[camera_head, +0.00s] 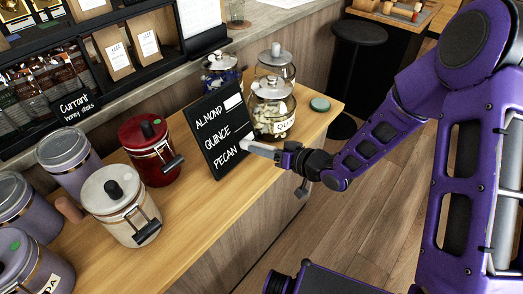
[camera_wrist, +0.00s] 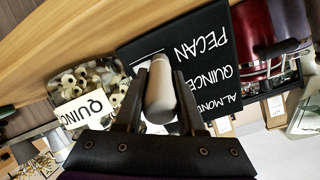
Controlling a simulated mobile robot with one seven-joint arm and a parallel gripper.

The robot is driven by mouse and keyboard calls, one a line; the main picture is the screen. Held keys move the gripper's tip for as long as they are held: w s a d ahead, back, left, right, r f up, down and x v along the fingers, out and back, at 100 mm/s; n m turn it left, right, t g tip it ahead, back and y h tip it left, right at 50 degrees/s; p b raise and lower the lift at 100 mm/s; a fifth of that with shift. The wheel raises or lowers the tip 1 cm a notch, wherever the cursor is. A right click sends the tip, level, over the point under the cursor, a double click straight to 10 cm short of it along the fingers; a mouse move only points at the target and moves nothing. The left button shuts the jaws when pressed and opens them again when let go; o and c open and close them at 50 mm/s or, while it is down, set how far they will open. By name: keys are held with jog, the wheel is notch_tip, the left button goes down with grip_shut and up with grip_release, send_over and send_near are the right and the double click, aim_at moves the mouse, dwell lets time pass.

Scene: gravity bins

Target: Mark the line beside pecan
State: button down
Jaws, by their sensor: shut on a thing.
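A black board (camera_head: 209,137) with white lettering stands tilted on the wooden counter. It reads Almond, Quince and Pecan from top to bottom, and a white box outline or patch (camera_head: 233,101) sits to the right of Almond. My gripper (camera_head: 279,155) is shut on a pale, thick marker (camera_head: 262,151), whose far end is at the board's right edge beside Pecan. I cannot tell if it touches. In the wrist view the board (camera_wrist: 215,50) appears upside down, and the marker (camera_wrist: 160,92) sits between my dark fingers (camera_wrist: 159,73), covering part of the board.
A red canister (camera_head: 150,150) and a cream canister (camera_head: 122,205) stand to the left. A small green disc (camera_head: 320,104) lies at the counter's right end. Open floor lies right of the counter.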

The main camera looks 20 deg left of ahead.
jog(key=shift+w+r+p, duration=0.35)
jog(key=shift+w+r, duration=0.2)
jog(key=shift+f, duration=0.1)
jog(key=shift+s+f+b, duration=0.25)
jog(key=shift+f+b, duration=0.05)
jog(key=shift+b, duration=0.15)
jog(key=shift+s+f+b, duration=0.45)
jog(key=shift+s, duration=0.15)
jog(key=shift+r, duration=0.1)
